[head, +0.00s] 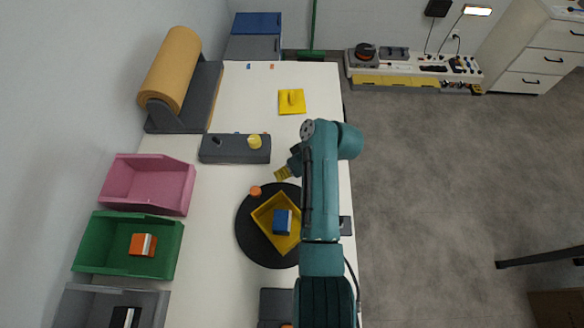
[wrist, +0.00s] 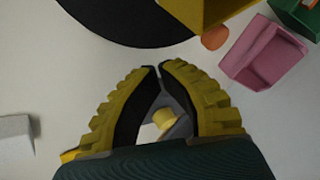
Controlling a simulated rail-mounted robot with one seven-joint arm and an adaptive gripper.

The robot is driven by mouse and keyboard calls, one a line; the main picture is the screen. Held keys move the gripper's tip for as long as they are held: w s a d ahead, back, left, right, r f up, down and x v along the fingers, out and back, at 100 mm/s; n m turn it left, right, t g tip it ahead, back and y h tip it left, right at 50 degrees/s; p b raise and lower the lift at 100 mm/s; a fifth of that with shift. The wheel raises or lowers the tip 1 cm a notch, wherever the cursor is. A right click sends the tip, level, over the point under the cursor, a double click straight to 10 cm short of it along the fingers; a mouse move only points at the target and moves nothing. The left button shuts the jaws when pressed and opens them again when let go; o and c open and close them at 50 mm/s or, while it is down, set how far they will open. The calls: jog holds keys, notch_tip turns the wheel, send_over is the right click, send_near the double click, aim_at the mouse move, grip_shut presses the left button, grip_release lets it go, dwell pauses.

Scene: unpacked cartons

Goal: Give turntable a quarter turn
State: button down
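The turntable is a black disc (head: 247,245) on the white bench; part of it shows at the top of the wrist view (wrist: 125,12). A yellow tray (head: 262,216) sits on it, turned at an angle, with a blue and white box (head: 282,222) inside. An orange round knob (head: 255,191) is at the disc's far left rim, and shows in the wrist view (wrist: 215,38). My gripper (head: 280,173) is just beyond the disc's far edge, right of the knob and apart from it. Its fingertips (wrist: 158,67) meet with nothing between them. My arm hides the disc's right side.
Pink (head: 147,184), green (head: 128,243) and grey (head: 85,295) bins line the left. A grey block (head: 225,149) with a yellow peg (head: 254,142) stands beyond my gripper. A yellow plate with a handle (head: 291,102) lies farther back.

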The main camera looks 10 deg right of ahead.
aim_at(269, 188)
jog(key=shift+x, duration=1.15)
jog(key=a, duration=0.1)
jog(key=s+a, duration=0.1)
jog(key=a, duration=0.1)
jog(key=shift+s+a, duration=0.2)
jog(key=shift+s, duration=0.05)
